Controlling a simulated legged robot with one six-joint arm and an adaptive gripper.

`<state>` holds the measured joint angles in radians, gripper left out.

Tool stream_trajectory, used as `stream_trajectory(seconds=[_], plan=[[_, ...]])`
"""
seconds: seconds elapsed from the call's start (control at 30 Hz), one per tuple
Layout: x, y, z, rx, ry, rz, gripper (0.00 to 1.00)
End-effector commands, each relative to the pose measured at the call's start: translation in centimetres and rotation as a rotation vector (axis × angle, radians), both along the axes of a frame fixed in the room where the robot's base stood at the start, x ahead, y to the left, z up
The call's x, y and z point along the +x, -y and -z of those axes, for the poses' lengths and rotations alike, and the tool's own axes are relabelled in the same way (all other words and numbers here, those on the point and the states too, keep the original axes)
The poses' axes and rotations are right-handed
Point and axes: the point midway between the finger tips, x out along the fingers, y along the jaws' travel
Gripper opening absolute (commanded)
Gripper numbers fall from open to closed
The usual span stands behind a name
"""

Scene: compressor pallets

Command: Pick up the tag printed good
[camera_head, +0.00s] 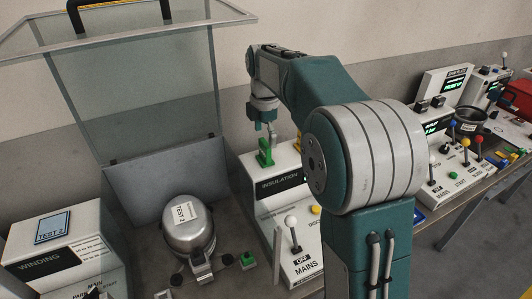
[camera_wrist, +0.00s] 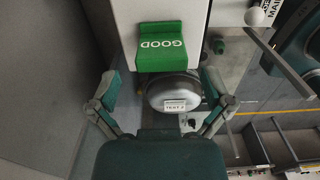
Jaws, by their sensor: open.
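The green tag (camera_head: 265,152) printed GOOD stands on top of the white INSULATION box (camera_head: 262,166) in the head view. In the wrist view the tag (camera_wrist: 160,60) is upper centre, its lettering upside down, against the white box. My gripper (camera_head: 267,117) is just above the tag in the head view, pointing down. In the wrist view my gripper (camera_wrist: 160,80) is open, its fingers spread either side, with the tag beyond and between them. Nothing is held. Whether a finger touches the tag cannot be told.
A silver compressor (camera_head: 188,232) labelled TEST 2 sits left of the box, under a raised clear lid (camera_head: 140,95). A WINDING box (camera_head: 65,250) is at far left. A lever with a white knob (camera_head: 291,222) rises before the INSULATION box. More control boxes stand at right.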

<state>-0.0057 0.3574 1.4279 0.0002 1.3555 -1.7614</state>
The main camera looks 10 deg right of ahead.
Motion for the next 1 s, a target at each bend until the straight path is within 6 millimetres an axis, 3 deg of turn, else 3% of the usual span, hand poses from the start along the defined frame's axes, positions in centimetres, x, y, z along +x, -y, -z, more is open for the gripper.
stream_trajectory(seconds=[0.2,0.5,0.67,0.7,1.0], plan=[[-0.1,0.3,3.3,-0.001,-0.003,-0.001,1.00],[-0.1,0.3,3.8,0.000,0.000,0.000,1.00],[-0.1,0.3,3.8,0.000,0.000,0.000,0.29],[-0.1,0.3,3.8,0.000,0.000,0.000,0.23],[0.0,0.2,3.8,0.000,-0.002,0.000,0.23]])
